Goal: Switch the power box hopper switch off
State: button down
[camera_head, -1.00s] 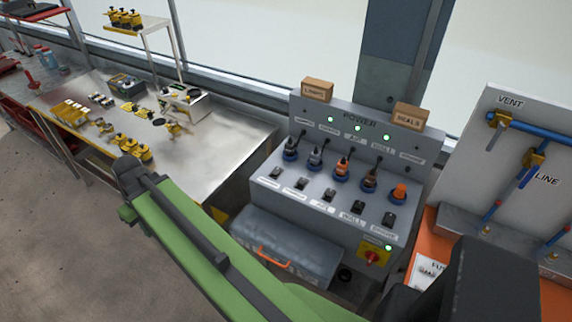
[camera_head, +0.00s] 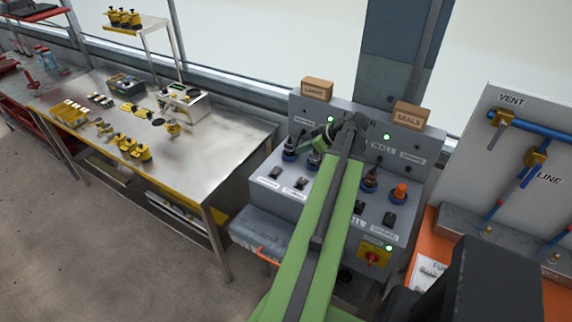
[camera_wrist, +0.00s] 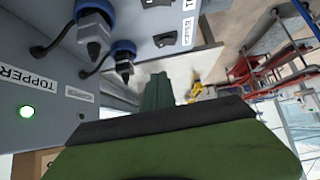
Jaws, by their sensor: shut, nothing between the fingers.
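The grey power box (camera_head: 270,192) has a row of black rocker switches along its sloped front, under plugged sockets. The leftmost switch (camera_head: 275,172) and its neighbour (camera_head: 302,183) are visible; my arm hides the middle one. Their labels are too small to read surely, so I cannot confirm which is the hopper switch. My gripper (camera_head: 314,146) is over the left part of the box, near the blue sockets. Its shut green fingers (camera_wrist: 157,90) are empty, apart from the switches.
A steel bench (camera_head: 195,155) with yellow parts stands left. A grey case (camera_head: 258,232) sits before the box. LAMPS (camera_head: 317,90) and SEALS (camera_head: 408,116) boxes stand on its top edge. A red main switch (camera_head: 372,258) is lower right; the VENT panel (camera_head: 535,150) stands right.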

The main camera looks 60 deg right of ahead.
jog(key=shift+f, duration=0.1)
jog(key=b, duration=1)
send_near(279, 167)
jog(key=x, duration=0.5)
jog(key=shift+w+d+r, duration=0.1)
jog(key=shift+w+r, duration=0.25)
jog(key=shift+w, duration=0.05)
jog(key=shift+f+b, duration=0.6)
jog(key=shift+f, duration=0.1)
jog(key=shift+r, duration=0.1)
